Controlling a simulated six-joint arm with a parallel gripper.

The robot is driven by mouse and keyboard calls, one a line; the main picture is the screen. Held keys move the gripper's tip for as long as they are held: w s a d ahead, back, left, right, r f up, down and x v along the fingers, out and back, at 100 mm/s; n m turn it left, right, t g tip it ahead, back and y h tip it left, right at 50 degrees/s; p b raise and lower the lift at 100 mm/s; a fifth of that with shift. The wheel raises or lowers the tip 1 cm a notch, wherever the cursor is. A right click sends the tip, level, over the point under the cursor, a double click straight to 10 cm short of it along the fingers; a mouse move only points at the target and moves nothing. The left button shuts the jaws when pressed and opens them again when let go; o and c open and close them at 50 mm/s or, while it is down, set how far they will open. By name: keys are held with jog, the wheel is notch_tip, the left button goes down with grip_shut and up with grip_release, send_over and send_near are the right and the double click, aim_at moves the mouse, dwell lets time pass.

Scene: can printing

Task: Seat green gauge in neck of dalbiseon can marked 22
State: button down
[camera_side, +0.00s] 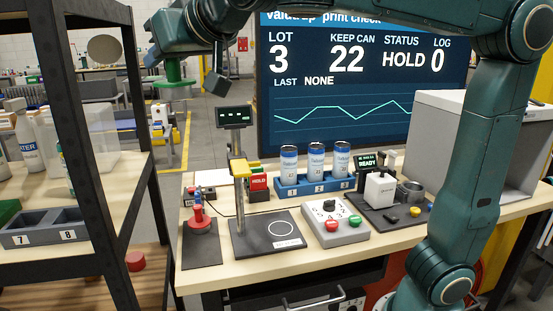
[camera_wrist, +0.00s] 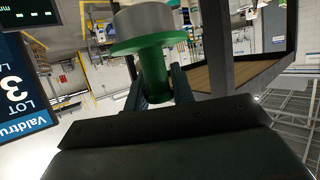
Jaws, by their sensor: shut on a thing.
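My gripper (camera_side: 174,58) is high at the upper left of the side view, shut on the green gauge (camera_side: 174,82). The gauge has a green stem and flange with a pale grey plug hanging below. In the wrist view my gripper (camera_wrist: 155,88) clasps the green stem of the gauge (camera_wrist: 152,47). Three blue-and-white cans stand upright in a blue rack: the left can (camera_side: 288,166), middle can (camera_side: 315,163) and right can (camera_side: 341,160). The rack's slots read 1, 2, 3. I cannot read a 22 on any can. The gauge is well away from the cans.
The screen (camera_side: 360,90) reads LOT 3, KEEP CAN 22, HOLD.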

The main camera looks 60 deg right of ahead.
jog(key=w+d+m+g+h, duration=0.1)
jog(key=w+d+m+h, duration=0.25)
jog(key=d, duration=0.85)
jog(key=w+d+m+g+h, duration=0.25)
jog(key=w+d, duration=0.25)
jog(key=d, duration=0.8)
jog(key=s+d+f+m+g+h, duration=0.1)
jog(key=s+d+m+g+h, duration=0.1)
jog(key=d, duration=1)
jog(key=s+d+f+m+g+h, duration=0.1)
jog(key=s+d+m+h, duration=0.15)
jog(key=d, duration=0.95)
notch_tip(320, 180, down, 16)
jog(key=shift+w+d+f, duration=0.15)
jog(key=shift+f, duration=0.05)
jog(key=shift+f, duration=0.1)
jog(key=shift+f, duration=2.75)
jog(key=shift+f, duration=1.6)
